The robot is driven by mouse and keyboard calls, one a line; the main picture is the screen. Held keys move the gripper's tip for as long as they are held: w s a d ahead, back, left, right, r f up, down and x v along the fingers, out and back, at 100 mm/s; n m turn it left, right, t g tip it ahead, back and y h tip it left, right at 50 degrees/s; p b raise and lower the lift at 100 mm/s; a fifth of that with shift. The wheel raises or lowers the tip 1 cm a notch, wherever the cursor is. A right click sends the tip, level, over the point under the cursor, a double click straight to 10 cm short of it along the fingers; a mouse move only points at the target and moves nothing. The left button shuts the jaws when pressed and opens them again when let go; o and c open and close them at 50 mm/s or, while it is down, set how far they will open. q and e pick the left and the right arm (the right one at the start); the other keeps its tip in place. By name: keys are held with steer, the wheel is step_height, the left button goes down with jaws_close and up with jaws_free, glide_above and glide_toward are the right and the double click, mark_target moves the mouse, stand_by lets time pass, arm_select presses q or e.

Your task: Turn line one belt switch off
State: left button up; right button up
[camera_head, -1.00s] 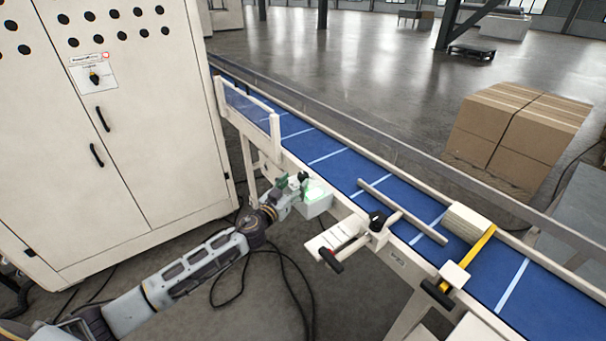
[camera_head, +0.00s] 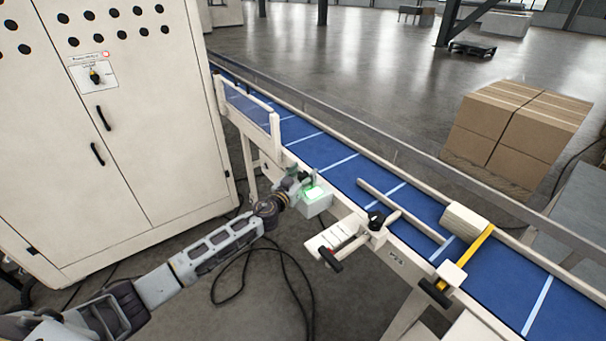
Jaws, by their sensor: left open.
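A small pale switch box (camera_head: 317,204) with a green-lit top is fixed to the near side of the blue conveyor belt (camera_head: 365,175). My left gripper (camera_head: 299,184) is at the box's left and upper side, its fingers close against it. It is open. The fingers partly cover the box, so I cannot tell whether they touch the switch. My right gripper is not in view.
A tall beige cabinet (camera_head: 150,150) at left carries a black rotary knob (camera_head: 95,76) and a small red light. A black-knobbed clamp (camera_head: 376,220) and roller (camera_head: 466,224) sit along the belt. Cartons (camera_head: 515,125) stand beyond. Cables (camera_head: 262,299) lie on the floor.

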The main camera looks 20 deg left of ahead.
arm_select(q)
steer(key=shift+c, duration=0.2)
steer(key=c, duration=1)
